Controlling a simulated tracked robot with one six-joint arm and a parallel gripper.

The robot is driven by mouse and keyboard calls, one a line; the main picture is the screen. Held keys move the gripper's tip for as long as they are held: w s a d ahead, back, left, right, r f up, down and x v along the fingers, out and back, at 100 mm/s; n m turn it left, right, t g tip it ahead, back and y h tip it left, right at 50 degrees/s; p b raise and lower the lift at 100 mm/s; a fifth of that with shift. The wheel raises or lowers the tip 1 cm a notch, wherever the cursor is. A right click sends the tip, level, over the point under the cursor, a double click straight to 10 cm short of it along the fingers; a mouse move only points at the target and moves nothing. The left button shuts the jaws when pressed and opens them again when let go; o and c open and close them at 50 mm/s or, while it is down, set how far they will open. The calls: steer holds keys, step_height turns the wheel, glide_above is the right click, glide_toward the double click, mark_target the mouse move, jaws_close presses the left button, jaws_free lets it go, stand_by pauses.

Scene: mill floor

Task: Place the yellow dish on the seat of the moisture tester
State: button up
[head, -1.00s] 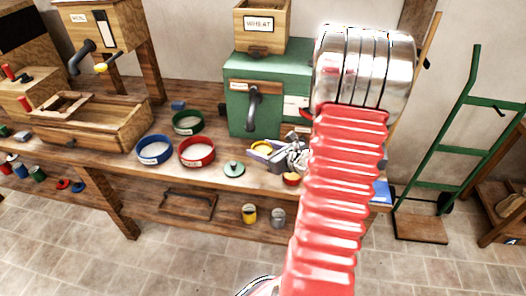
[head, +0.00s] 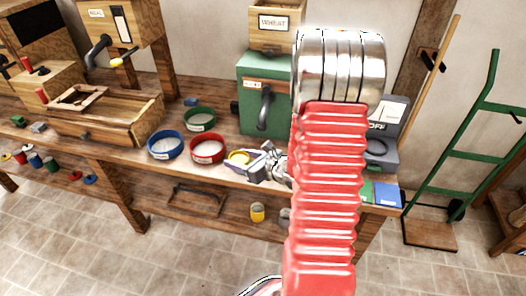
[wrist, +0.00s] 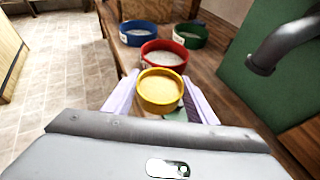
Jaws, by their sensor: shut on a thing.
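The yellow dish (head: 239,157) is held between the pale fingers of my gripper (head: 245,161), above the bench beside the red ring. In the wrist view the dish (wrist: 160,88) sits upright between the fingertips, with tan contents. A grey device (head: 384,150), which looks like the moisture tester, stands at the bench's right end, partly hidden behind my red arm. A dark round part, perhaps its seat, shows low on its front (head: 376,147). My gripper is well to the left of it.
Red (head: 208,150), blue (head: 165,145) and green (head: 200,119) rings stand left of my gripper. The green machine (head: 254,95) with a dark spout stands behind. Green and blue pads (head: 387,194) lie at the right front edge. My arm hides the bench between gripper and device.

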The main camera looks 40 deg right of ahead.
steer(key=w+a+f+n+y, duration=0.1)
steer(key=a+f+n+y, duration=0.1)
steer(key=a, duration=0.8)
steer(key=w+a+f+n+g+y, duration=0.1)
steer(key=a+f+y, duration=0.1)
steer(key=a, duration=0.9)
steer(key=shift+w+f+n+g, duration=0.25)
steer(key=shift+w+n+g, duration=0.05)
steer(key=shift+w+n, duration=0.1)
